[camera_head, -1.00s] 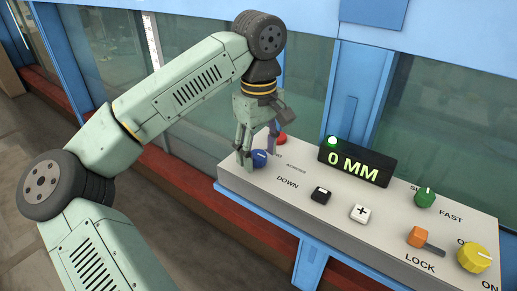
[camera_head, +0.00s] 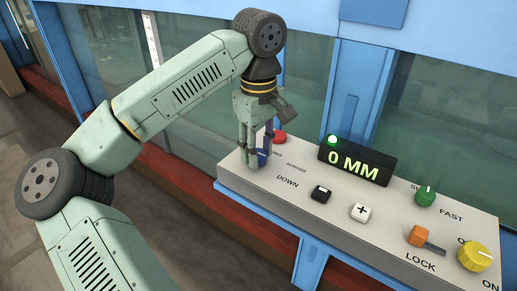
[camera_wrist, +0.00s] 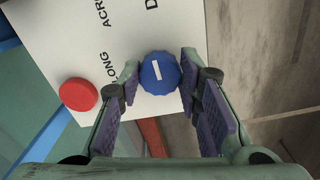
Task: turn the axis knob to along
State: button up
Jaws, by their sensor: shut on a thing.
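The blue axis knob (camera_head: 262,154) sits at the left end of the control panel, partly hidden by my fingers in the head view. In the wrist view the knob (camera_wrist: 160,74) has a short white line on its top, running nearly up and down the picture with a slight tilt. The word ALONG (camera_wrist: 105,70) is printed to its left and ACROSS (camera_wrist: 104,16) to its upper left. My gripper (camera_head: 254,157) is shut on the knob, with one fingertip on each side of it in the wrist view (camera_wrist: 160,82).
A red button (camera_head: 279,137) stands close behind the knob and left of it in the wrist view (camera_wrist: 78,94). A 0 MM display (camera_head: 355,163), black (camera_head: 321,194) and white (camera_head: 360,212) buttons, and green, orange and yellow controls are farther right. Glass walls stand behind.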

jog(key=n+b, duration=0.2)
jog(key=n, duration=0.2)
jog(key=shift+n, duration=0.3)
jog(key=n+b, duration=0.1)
jog(key=n, duration=0.3)
jog(key=shift+w, duration=0.1)
jog(key=n+b, duration=0.1)
jog(key=n, duration=0.4)
jog(key=shift+w+n+b, duration=0.1)
jog(key=shift+n+b, duration=0.2)
jog(key=shift+n, duration=1.6)
jog(key=o, duration=1.1)
jog(key=shift+o, duration=0.2)
